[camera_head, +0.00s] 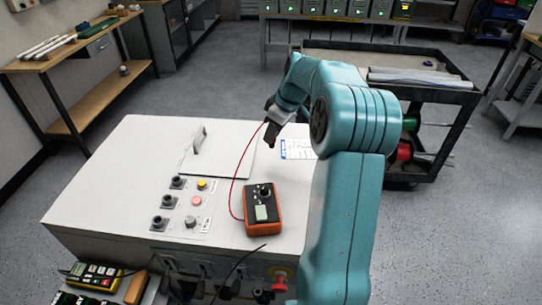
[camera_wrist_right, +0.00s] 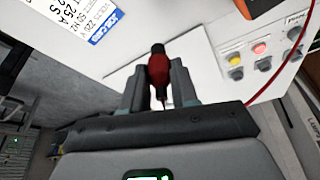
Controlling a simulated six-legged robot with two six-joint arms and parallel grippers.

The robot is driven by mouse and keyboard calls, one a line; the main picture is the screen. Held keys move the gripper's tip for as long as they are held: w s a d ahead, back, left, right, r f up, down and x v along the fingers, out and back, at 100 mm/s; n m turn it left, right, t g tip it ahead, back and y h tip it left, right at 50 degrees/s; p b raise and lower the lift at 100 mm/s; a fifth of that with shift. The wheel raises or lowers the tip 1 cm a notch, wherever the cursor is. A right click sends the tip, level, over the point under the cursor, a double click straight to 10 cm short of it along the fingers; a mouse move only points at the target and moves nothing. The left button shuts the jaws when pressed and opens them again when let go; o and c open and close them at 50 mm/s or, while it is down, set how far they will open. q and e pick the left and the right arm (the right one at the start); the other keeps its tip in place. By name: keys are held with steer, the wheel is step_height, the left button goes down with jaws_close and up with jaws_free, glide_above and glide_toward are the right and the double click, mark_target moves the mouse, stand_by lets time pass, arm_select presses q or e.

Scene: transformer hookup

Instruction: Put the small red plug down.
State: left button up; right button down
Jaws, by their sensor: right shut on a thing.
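My right gripper (camera_head: 270,132) is over the back part of the white cabinet top (camera_head: 120,190). In the right wrist view its two fingers (camera_wrist_right: 157,85) are shut on the small red plug (camera_wrist_right: 158,68), which has a dark end and a thin metal tip. In the head view the gripper hides the plug. A red lead (camera_head: 238,175) runs from the gripper down to the orange meter (camera_head: 262,212) on the cabinet top. I cannot tell the plug's exact height above the top. My left gripper is in neither view.
Left of the meter are black sockets (camera_head: 168,201), a yellow button (camera_head: 201,185) and a red button (camera_head: 197,201). A flat plate with a raised handle (camera_head: 199,140) lies behind them. A paper label (camera_head: 298,149) is beside my right arm. A dark cart (camera_head: 440,130) stands behind.

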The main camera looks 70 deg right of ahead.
step_height(320, 180, down, 8)
steer(key=shift+w+f, duration=0.1)
stand_by(0.4)
steer(key=shift+f+b, duration=0.1)
steer(key=shift+b, duration=0.25)
steer(key=c, duration=0.9)
jaws_free()
steer(key=shift+o, duration=0.2)
steer(key=shift+r+p, duration=0.35)
steer(key=shift+r, duration=0.05)
steer(key=v, duration=1.1)
steer(key=shift+s+r, duration=0.2)
steer(key=shift+r, duration=0.1)
